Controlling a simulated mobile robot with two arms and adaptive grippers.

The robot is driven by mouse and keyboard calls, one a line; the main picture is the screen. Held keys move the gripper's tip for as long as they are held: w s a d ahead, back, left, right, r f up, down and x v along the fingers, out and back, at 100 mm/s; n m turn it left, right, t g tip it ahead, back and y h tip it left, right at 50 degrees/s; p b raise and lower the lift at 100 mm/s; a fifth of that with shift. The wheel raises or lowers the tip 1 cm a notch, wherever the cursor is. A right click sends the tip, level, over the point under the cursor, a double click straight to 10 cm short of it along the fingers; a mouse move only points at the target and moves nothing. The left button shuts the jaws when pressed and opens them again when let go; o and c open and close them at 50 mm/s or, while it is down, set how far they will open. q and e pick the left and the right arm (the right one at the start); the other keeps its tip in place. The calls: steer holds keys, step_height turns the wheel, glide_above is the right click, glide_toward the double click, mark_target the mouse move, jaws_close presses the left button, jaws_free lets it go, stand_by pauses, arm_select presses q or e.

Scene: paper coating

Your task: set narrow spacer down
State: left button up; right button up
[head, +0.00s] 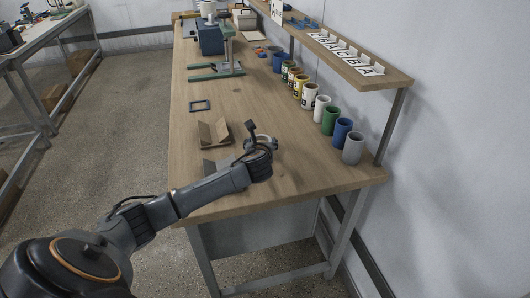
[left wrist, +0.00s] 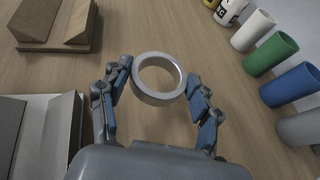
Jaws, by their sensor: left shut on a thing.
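The narrow spacer is a short grey ring (left wrist: 158,99) in the left wrist view, with its open end facing the camera. My left gripper (left wrist: 160,88) is shut on it, with one blue-padded finger on each side. In the head view the gripper (head: 261,143) is over the near part of the wooden bench (head: 240,190), and the spacer shows only partly behind it. Whether the spacer touches the bench top I cannot tell. My right gripper is in neither view.
A brown V-shaped stand (head: 214,134) and a grey one (left wrist: 38,130) are to the left of the gripper. Cylinders, including a grey one (head: 353,148) and a blue one (head: 341,131), line the right side. Bare wood surrounds the spacer.

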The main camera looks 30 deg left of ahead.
arm_select(q)
steer(key=shift+w+d+f, duration=0.15)
steer(key=shift+w+f, duration=0.4)
steer(key=shift+f, duration=0.1)
steer(key=shift+w+d+f, duration=0.1)
steer(key=shift+w+f, duration=0.1)
steer(key=shift+f, duration=1.65)
steer(key=shift+f, duration=0.1)
steer(key=o, duration=1)
steer(key=shift+o, duration=0.2)
steer(key=shift+s+d+r, duration=0.1)
steer(key=shift+r, duration=0.1)
steer(key=v, duration=1.1)
steer(key=shift+s+d, duration=0.15)
steer(key=shift+s, duration=0.2)
